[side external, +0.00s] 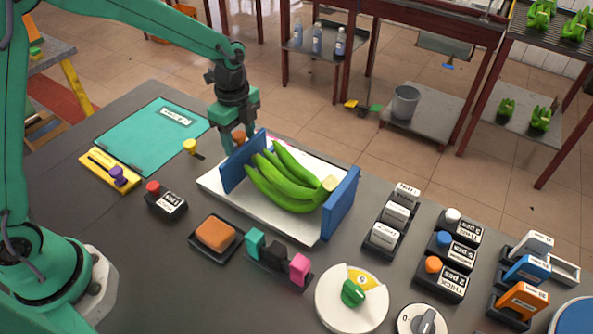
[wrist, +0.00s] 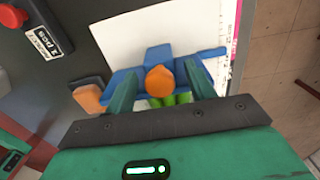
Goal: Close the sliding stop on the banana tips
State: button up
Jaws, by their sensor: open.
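A green banana bunch (side external: 285,180) lies on a white board (side external: 305,225), its cut crown facing a blue end plate (side external: 341,203) on the right. Its tips point left toward the blue sliding stop (side external: 236,165), which also shows in the wrist view (wrist: 158,56). An orange knob (wrist: 160,80) is on the stop. My gripper (side external: 240,138) is over the stop; in the wrist view its open fingers (wrist: 161,88) straddle the knob, with gaps visible beside it. Whether the stop touches the tips cannot be told. The bananas are mostly hidden in the wrist view.
An orange sponge-like block (side external: 215,234) and a teal, black and pink set (side external: 277,258) stand in front of the board. A red-topped block (side external: 166,200) and yellow knob (side external: 190,146) are left. Labelled blocks (side external: 395,216) and dials (side external: 352,293) crowd the right.

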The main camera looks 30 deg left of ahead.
jog(key=shift+r, duration=3.95)
jog(key=shift+r, duration=0.1)
jog(key=shift+s+a+r+n, duration=0.25)
jog(key=shift+s+r+n, duration=0.15)
jog(key=shift+r, duration=0.05)
jog(key=s+a+r+n+t, duration=0.2)
jog(key=s+n, duration=0.3)
jog(key=s, duration=0.1)
jog(key=s+a+r+n+t, duration=0.1)
jog(key=s+a+r+n, duration=0.1)
jog(key=s+n, duration=0.4)
jog(key=s+a+r+n+t, duration=0.2)
jog(key=s+r+n, duration=0.1)
jog(key=s+n, duration=0.3)
jog(key=shift+s+a+r+t, duration=0.25)
jog(key=shift+s+a+t, duration=0.1)
jog(key=shift+s, duration=0.8)
jog(key=shift+o, duration=0.4)
